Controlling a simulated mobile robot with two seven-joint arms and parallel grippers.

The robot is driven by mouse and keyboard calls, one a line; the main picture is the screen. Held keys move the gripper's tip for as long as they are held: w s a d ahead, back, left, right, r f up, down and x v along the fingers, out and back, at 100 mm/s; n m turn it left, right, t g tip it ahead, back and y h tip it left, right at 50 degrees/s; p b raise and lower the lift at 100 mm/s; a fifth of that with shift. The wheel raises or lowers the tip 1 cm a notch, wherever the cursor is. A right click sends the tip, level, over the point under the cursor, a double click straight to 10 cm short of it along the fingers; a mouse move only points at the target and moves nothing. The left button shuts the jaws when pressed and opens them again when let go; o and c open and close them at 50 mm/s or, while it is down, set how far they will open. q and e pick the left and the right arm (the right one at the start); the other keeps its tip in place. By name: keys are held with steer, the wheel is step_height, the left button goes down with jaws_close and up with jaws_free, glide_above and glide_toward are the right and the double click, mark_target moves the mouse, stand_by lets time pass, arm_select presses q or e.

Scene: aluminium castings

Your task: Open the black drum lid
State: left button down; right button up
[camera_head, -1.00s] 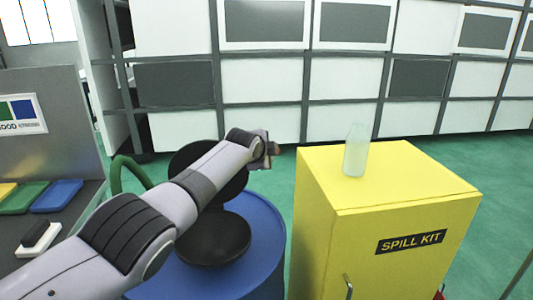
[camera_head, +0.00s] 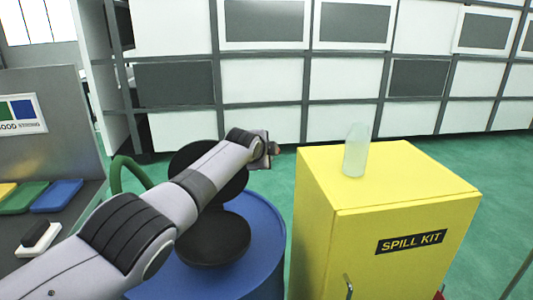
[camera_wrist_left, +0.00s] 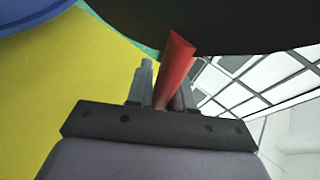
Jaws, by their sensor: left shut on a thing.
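The black drum lid (camera_head: 192,157) stands tilted up, partly hidden behind my left arm. It also shows as a dark disc across the top of the left wrist view (camera_wrist_left: 220,25). Below it, a round black funnel-like top (camera_head: 215,240) sits exposed on the blue drum (camera_head: 267,240). My left gripper (camera_head: 270,149) is beyond the lid's right side in the head view. In the left wrist view its fingers (camera_wrist_left: 163,95) are shut on a red handle (camera_wrist_left: 177,68) that reaches up to the lid. My right gripper is not in view.
A yellow spill kit cabinet (camera_head: 400,220) stands right of the drum, with a clear bottle (camera_head: 356,150) on top. A green hose (camera_head: 120,172) curves behind the drum. A bench with coloured trays (camera_head: 57,196) is at left. Green floor is open behind.

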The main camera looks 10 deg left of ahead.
arm_select(q)
steer(key=shift+s+a+f, duration=0.1)
steer(key=shift+a+f, duration=0.05)
steer(key=shift+f, duration=0.4)
steer(key=c, duration=1.1)
jaws_free()
steer(key=shift+r, duration=0.35)
